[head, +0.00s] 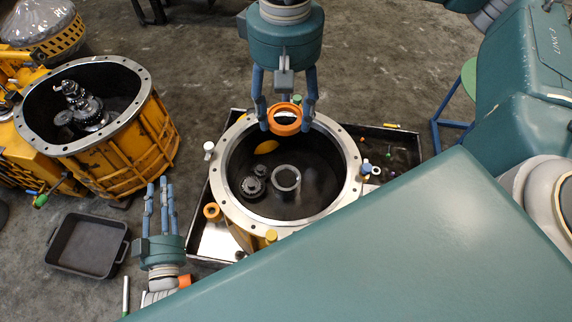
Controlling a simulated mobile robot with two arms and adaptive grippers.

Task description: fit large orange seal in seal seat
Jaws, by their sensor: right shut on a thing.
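The large orange seal (285,122) is a thick ring held between the fingers of my right gripper (284,112), above the far rim of the open housing (345,150). My right gripper is shut on it and points down the picture.
Dark gears (254,183) sit beside the pale ring. A smaller orange ring (212,212) lies at the housing's left edge. Small knobs stand around the rim. A metal tray (215,243) lies beneath. A black bin (88,246) and a second yellow housing (140,125) stand left.

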